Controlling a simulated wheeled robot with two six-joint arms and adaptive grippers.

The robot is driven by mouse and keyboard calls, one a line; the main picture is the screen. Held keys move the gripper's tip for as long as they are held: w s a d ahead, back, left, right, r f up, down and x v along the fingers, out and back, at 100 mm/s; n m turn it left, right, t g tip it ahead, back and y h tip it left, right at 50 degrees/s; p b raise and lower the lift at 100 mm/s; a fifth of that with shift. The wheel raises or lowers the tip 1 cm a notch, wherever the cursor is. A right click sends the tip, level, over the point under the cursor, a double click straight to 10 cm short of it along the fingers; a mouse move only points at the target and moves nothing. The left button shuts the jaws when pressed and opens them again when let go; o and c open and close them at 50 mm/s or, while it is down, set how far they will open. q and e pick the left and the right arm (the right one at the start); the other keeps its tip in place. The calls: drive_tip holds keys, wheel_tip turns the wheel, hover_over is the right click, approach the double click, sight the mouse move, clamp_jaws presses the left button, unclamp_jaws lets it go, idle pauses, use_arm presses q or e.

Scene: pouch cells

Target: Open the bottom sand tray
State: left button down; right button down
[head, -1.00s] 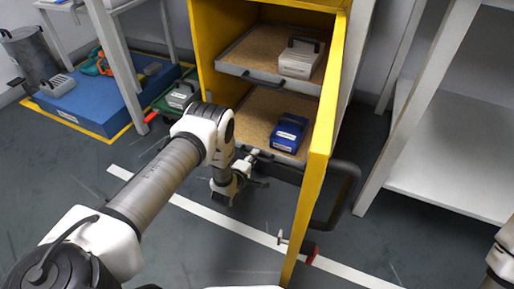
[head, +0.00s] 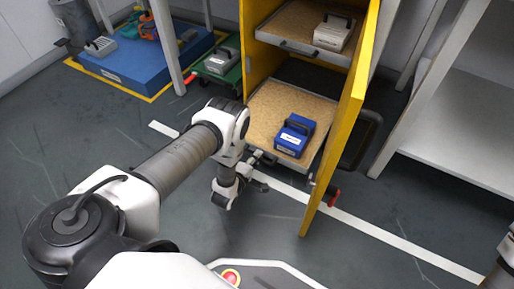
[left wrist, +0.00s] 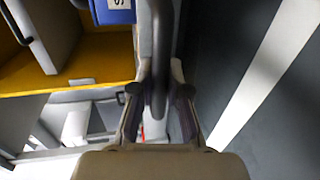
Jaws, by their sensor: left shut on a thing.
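The bottom sand tray (head: 262,118) is slid out of the yellow cabinet (head: 366,75), with a dark gap behind it. A blue cell with a handle (head: 294,134) lies on its sand. My left gripper (head: 256,160) is at the tray's front edge. In the left wrist view my left gripper (left wrist: 160,108) is shut around the dark bar of the tray handle (left wrist: 160,45). The blue cell shows at the top of that view (left wrist: 115,10). The handle is mostly hidden by my gripper in the head view. My right gripper is out of view.
The upper tray (head: 285,22) holds a whitish cell (head: 333,33) and sits in the cabinet. The open yellow door (head: 345,125) with a red latch (head: 333,197) stands close right of the bottom tray. A blue platform (head: 150,65) is at left. The floor in front is clear.

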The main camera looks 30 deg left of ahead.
use_arm(q)
drive_tip(key=shift+s, duration=0.35)
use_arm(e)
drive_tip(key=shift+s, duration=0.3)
use_arm(q)
drive_tip(key=c, duration=1.4)
unclamp_jaws()
drive_tip(key=s+r, duration=0.2)
drive_tip(key=s, duration=0.9)
drive_tip(key=shift+s+d+r, duration=0.15)
drive_tip(key=shift+s+d, duration=0.2)
